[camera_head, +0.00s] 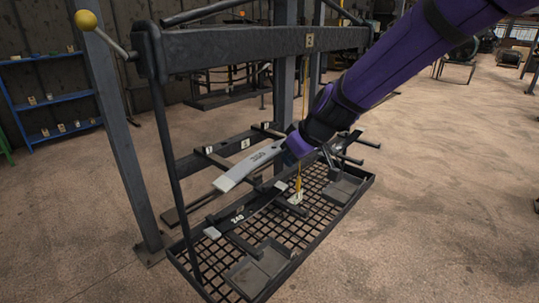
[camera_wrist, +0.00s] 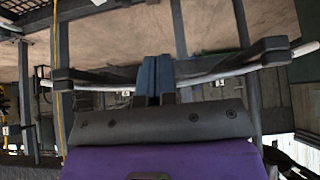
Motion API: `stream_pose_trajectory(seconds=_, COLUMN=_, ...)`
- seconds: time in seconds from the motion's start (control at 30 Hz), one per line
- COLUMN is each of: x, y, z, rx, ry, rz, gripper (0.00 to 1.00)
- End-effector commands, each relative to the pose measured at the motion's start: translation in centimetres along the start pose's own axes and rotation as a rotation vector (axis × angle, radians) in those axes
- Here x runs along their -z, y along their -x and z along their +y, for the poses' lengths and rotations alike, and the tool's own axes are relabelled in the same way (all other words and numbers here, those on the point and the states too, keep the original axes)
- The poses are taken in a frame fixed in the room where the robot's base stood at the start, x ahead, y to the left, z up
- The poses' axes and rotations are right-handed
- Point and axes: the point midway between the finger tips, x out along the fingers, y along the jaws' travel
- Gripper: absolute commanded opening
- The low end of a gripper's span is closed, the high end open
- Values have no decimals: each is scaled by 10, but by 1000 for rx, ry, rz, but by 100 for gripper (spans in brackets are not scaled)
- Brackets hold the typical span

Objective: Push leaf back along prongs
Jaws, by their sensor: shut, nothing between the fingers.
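A pale grey, slightly curved leaf (camera_head: 248,167) lies across prongs of the rack in the head view, its near end sticking out to the left. In the wrist view a long pale leaf (camera_wrist: 225,73) runs across behind my gripper, beside a dark prong (camera_wrist: 268,50) on the right and another prong (camera_wrist: 85,77) on the left. My gripper (camera_wrist: 154,77) is shut and empty, its blue fingers together in front of the leaf's middle. Whether they touch the leaf I cannot tell. In the head view my purple wrist hides the fingertips and the leaf's far part.
A lower leaf marked 240 (camera_head: 237,218) lies on prongs over a black mesh tray (camera_head: 330,207). A thick dark crossbeam (camera_head: 250,50) spans above, close to my arm. The floor at right is open.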

Motion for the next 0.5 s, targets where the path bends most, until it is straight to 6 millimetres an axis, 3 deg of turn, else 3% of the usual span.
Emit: stream_pose_trajectory(seconds=0.5, x=13, y=-8, z=0, rx=0, ry=1, rz=1, gripper=0)
